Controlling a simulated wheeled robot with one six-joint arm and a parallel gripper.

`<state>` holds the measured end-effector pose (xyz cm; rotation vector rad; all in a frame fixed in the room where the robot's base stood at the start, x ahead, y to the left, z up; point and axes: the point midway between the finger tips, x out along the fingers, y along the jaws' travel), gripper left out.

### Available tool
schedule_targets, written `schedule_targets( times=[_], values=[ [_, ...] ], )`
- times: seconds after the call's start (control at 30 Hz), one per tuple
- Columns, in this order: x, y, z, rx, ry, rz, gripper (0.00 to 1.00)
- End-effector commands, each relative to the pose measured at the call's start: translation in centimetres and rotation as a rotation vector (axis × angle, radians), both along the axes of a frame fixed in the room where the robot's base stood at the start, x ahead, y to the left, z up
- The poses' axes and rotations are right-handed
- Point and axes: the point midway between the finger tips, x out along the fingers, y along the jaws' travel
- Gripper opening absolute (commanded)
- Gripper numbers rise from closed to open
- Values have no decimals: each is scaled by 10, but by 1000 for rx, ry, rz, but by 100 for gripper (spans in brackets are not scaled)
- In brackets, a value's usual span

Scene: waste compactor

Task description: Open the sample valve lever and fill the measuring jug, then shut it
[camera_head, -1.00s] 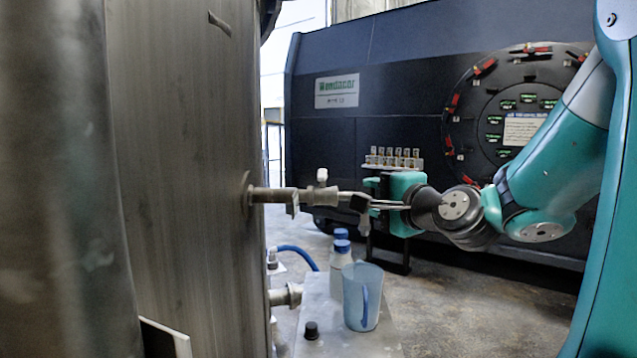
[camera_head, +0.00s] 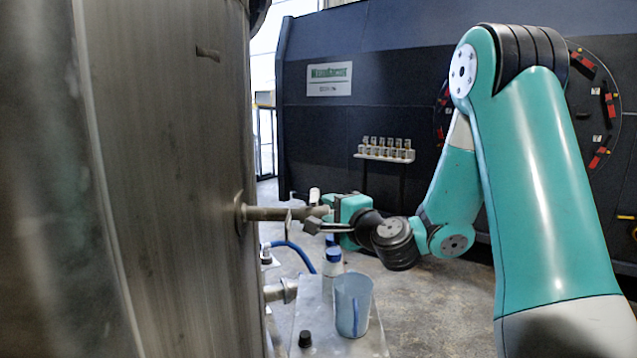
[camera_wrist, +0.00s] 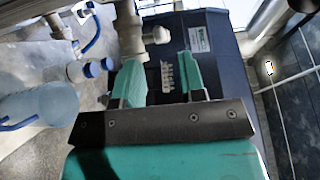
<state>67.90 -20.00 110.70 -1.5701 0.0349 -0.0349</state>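The sample valve is on a metal pipe (camera_head: 275,213) sticking out of the large tank at left. A pale upright stub (camera_head: 314,195), perhaps its lever, stands at the pipe's end. In the wrist view, the pipe (camera_wrist: 130,30) and a white rounded knob (camera_wrist: 157,35) lie just beyond my fingertips. My gripper (camera_wrist: 158,60) is open, with nothing visible between its teal fingers. In the head view, my gripper (camera_head: 320,224) overlaps the valve end; contact cannot be told. The translucent blue measuring jug (camera_head: 353,305) stands upright below the valve, also at left in the wrist view (camera_wrist: 35,112).
White bottles with blue caps (camera_head: 332,260) stand behind the jug on a grey stand (camera_head: 318,315). A black knob (camera_head: 305,339) is on its front left. A lower pipe (camera_head: 282,291) and blue hose (camera_head: 300,255) are near the tank. A sample rack (camera_head: 385,153) is behind.

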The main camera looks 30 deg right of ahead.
Motion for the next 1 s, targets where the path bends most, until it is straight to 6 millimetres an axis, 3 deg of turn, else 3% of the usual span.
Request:
schedule_targets(
  times=[0.2,0.4,0.8,0.97,1.0],
  values=[
    [48,-1,6,-1,2,3,37],
    [74,-3,3,-1,2,2,37],
    [82,-4,0,0,1,0,37],
    [82,-5,0,-1,1,-1,3],
    [82,-5,0,-1,1,-1,0]
  ],
)
